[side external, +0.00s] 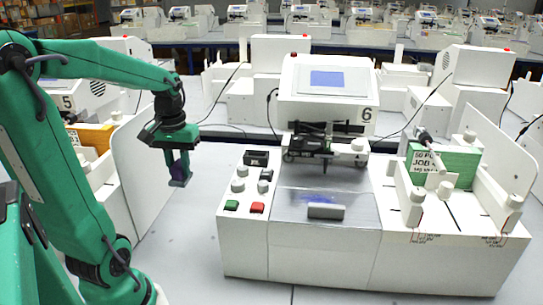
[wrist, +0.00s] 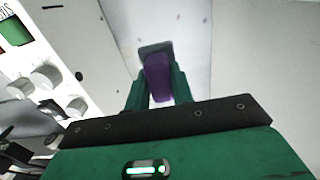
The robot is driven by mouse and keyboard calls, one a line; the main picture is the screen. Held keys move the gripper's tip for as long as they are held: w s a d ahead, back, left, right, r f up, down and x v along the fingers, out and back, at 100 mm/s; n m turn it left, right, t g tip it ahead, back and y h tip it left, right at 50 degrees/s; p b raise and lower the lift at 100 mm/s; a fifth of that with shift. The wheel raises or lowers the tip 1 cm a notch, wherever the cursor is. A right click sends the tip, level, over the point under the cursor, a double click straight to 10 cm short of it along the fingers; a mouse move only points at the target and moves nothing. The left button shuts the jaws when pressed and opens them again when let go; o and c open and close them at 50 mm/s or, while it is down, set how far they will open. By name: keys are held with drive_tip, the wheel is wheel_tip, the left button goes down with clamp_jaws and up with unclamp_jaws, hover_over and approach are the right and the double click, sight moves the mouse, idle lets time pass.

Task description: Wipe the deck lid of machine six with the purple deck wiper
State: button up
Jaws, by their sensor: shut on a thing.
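My gripper (side external: 180,172) is shut on the purple deck wiper (side external: 178,172) and holds it in the air, to the left of machine six (side external: 325,80). In the wrist view the purple wiper (wrist: 158,78) is between the green fingers, with a grey pad at its far end.
A control panel with knobs, a green button (side external: 232,205) and a red button (side external: 257,208) lies left of the lid. A green card stack (side external: 458,164) stands on the right. Machine five (side external: 84,95) and its tall white side plate (side external: 141,175) are close to my gripper.

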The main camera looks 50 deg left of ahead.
sight(178, 163)
wheel_tip(178, 163, up, 14)
drive_tip(key=w+d+m, duration=0.5)
drive_tip(key=w+d, duration=0.4)
drive_tip(key=d, duration=0.3)
drive_tip(key=w+d+m, duration=0.4)
drive_tip(key=w+d, duration=0.5)
drive_tip(key=d, duration=0.2)
drive_tip(key=shift+s+d+f, duration=0.15)
drive_tip(key=shift+f, duration=2.45)
